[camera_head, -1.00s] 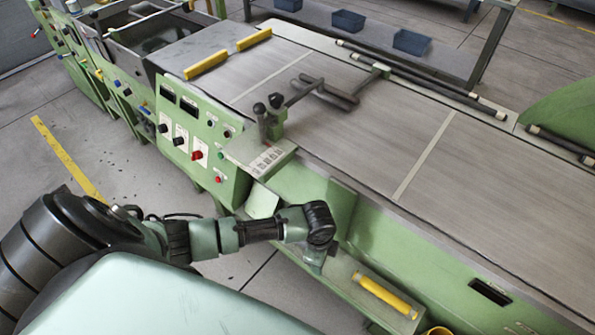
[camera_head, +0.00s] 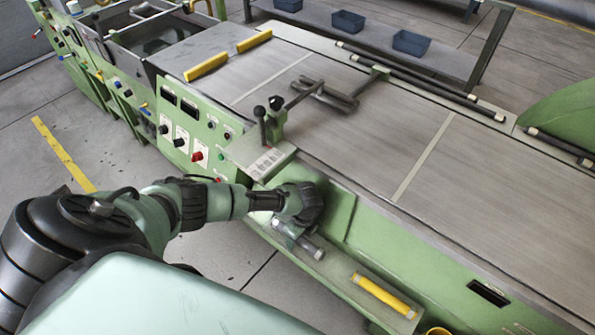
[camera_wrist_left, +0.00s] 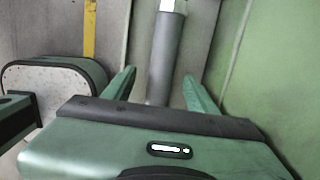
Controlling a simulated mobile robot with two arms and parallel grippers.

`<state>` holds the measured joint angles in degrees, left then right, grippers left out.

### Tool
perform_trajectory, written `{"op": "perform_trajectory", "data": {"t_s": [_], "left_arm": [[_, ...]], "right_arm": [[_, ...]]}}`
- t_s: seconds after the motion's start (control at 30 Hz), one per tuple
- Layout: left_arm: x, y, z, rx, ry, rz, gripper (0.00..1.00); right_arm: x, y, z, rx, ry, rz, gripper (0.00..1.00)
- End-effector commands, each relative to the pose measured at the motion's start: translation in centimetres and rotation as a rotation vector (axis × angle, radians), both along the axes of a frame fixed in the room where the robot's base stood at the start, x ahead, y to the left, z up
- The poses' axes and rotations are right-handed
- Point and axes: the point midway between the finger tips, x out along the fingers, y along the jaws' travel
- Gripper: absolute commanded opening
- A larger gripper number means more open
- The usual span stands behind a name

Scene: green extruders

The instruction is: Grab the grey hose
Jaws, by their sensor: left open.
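The grey hose (camera_head: 311,246) lies on the green ledge along the front of the machine. My left gripper (camera_head: 288,229) is at the hose, low against the machine's front. In the left wrist view, the hose (camera_wrist_left: 164,58) lies lengthwise between the two green fingers of my open gripper (camera_wrist_left: 159,75). Gaps show on both sides of it. Its near end is hidden behind the gripper body. My right gripper is not in view.
A yellow hose (camera_head: 384,296) lies further right on the same ledge (camera_head: 335,277). The control panel (camera_head: 190,130) and a lever (camera_head: 272,118) are above and left of my wrist. The machine's green wall (camera_wrist_left: 270,80) stands close on the right in the wrist view.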

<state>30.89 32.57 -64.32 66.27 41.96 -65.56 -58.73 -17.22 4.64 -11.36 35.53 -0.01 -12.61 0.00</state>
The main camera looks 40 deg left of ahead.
Motion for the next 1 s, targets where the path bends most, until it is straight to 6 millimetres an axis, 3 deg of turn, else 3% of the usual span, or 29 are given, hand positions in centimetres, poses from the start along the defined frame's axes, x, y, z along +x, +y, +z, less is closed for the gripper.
{"op": "perform_trajectory", "data": {"t_s": [0.27, 0.5, 1.0], "left_arm": [[-0.01, 0.05, -0.43, 0.0, 0.0, 0.0, 0.57], [-0.01, 0.05, -0.42, 0.0, 0.0, 0.0, 0.0], [-0.24, 0.07, 0.14, -0.001, -0.002, -0.001, 0.0]], "right_arm": [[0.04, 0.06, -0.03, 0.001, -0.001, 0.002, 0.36], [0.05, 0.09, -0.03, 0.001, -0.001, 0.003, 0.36], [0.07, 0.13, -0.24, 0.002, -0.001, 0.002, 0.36]]}}
